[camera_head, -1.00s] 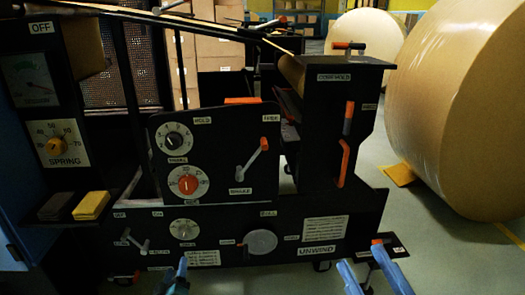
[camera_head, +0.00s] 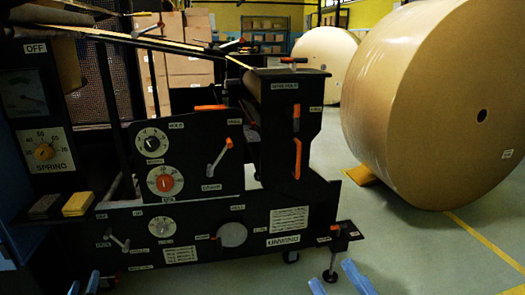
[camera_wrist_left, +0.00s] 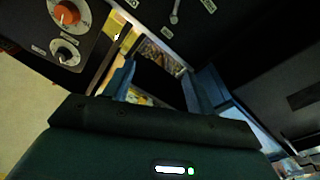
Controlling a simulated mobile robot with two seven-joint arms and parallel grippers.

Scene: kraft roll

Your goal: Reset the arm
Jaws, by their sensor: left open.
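My left gripper (camera_head: 83,284) shows at the bottom left edge of the head view, in front of the machine's lower panel. In the left wrist view the same gripper (camera_wrist_left: 158,82) has its two blue fingers spread, with nothing between them. My right gripper (camera_head: 340,281) shows at the bottom edge, right of the middle. Its two blue fingers are apart over the floor, and I see nothing held. The rest of both arms is outside the head view.
A black unwind machine (camera_head: 288,240) with dials and levers fills the left and middle. Its red dial (camera_wrist_left: 66,12) shows in the wrist view. A large kraft roll (camera_head: 425,110) stands at right, with a yellow wedge (camera_head: 361,175) beside it. The floor (camera_head: 420,250) at lower right is clear.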

